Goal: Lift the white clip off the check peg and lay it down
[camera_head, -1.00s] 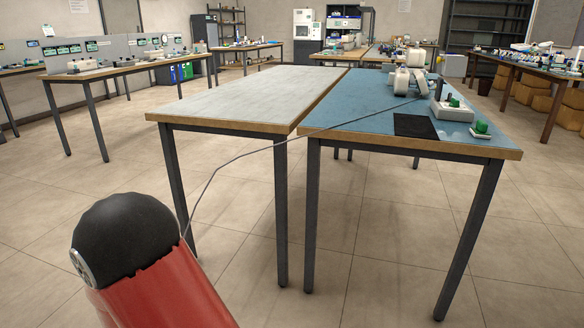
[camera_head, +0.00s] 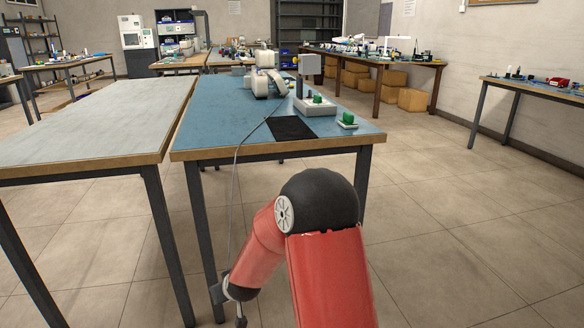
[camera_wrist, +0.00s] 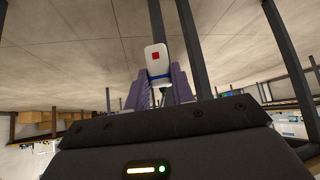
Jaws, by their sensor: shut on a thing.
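In the wrist view my gripper (camera_wrist: 160,84) has its purple fingers closed on a white piece (camera_wrist: 155,58) with a red square and a dark blue band, which looks like the white clip. The clip sticks out past the fingertips, with bare floor and dark table legs behind it. In the head view my red arm is folded in front of the blue table (camera_head: 215,128), and the clip cannot be made out there. I cannot pick out the check peg for sure; a white fixture (camera_head: 314,108) with a green part stands on the blue table.
A black mat (camera_head: 291,129) lies near the blue table's front edge. A grey box on a post (camera_head: 309,65) stands behind. A pale table (camera_head: 95,120) adjoins left. Floor at right is clear.

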